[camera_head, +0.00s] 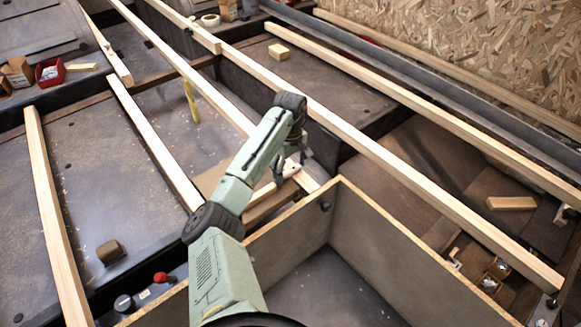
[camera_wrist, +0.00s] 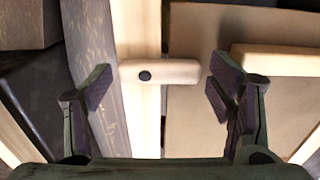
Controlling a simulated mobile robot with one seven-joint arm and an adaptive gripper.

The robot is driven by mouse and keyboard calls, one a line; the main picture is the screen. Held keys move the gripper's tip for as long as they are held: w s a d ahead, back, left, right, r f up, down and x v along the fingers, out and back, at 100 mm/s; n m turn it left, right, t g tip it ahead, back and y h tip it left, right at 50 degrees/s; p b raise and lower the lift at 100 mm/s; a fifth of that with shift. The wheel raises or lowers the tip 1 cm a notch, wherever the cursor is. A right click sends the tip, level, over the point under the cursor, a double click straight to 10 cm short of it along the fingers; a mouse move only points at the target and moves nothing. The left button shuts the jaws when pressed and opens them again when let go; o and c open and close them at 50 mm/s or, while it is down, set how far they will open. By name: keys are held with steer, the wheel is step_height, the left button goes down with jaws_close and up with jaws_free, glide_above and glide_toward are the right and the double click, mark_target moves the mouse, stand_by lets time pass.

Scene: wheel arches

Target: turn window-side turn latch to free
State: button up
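A pale wooden turn latch (camera_wrist: 178,71) with rounded ends and a dark pivot (camera_wrist: 145,76) shows in the wrist view. It lies crosswise over a light wooden strip (camera_wrist: 138,122), and its longer end reaches right over the edge of a brown panel (camera_wrist: 205,125). My gripper (camera_wrist: 160,88) is open, with one finger on each side of the latch, apart from it; nothing is between the fingers except the latch in view beyond. In the head view my gripper (camera_head: 292,160) is low over the strip at the middle, and my arm hides much of the latch area.
A pale wooden block (camera_wrist: 280,60) lies on the brown panel, right of the latch. Long wooden battens (camera_head: 400,172) cross the head view. An open plywood-walled box (camera_head: 385,245) stands close in front. A small red bin (camera_head: 50,73) is at the far left.

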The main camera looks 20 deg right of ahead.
steer(key=c, duration=0.8)
steer(key=shift+c, duration=0.2)
